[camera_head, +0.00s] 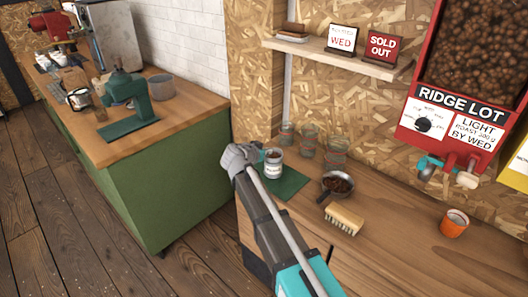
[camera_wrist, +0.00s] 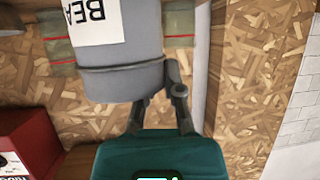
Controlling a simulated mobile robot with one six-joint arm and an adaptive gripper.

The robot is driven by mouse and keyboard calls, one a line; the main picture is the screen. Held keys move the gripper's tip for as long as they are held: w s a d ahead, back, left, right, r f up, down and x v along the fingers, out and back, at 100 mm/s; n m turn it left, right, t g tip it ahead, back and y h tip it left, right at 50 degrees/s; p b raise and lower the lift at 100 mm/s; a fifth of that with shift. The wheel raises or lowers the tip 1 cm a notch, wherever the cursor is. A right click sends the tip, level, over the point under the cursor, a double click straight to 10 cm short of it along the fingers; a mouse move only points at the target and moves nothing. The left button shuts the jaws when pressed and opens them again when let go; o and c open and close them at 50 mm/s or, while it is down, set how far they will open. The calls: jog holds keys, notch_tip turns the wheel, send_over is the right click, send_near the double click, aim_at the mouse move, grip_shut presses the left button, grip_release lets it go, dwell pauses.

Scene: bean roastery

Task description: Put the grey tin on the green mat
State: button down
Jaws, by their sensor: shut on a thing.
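The grey tin (camera_head: 273,165) with a white label is in my gripper (camera_head: 255,158), over the back left part of the green mat (camera_head: 290,184). In the wrist view the tin (camera_wrist: 122,72) fills the upper middle, its label reading "BEA" upside down. My gripper (camera_wrist: 158,98) is shut on it there, with one dark finger clear at its right side. The tin looks about upright in the head view. I cannot tell whether its base touches the mat or hangs just above it. The mat's front and right parts are bare.
Several glasses (camera_head: 309,146) stand behind the mat along the wall. A pan of beans (camera_head: 337,185) and a brush (camera_head: 344,218) lie right of the mat. An orange cup (camera_head: 454,223) is farther right. A shelf (camera_head: 338,56) and the red dispenser (camera_head: 459,121) overhang the counter.

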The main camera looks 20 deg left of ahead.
jog(key=c, duration=0.8)
grip_release()
jog(key=shift+f, duration=0.1)
jog(key=shift+o, duration=0.2)
jog(key=shift+r, duration=0.25)
jog(key=p+v, duration=0.5)
jog(key=v, duration=0.7)
jog(key=shift+f, duration=0.1)
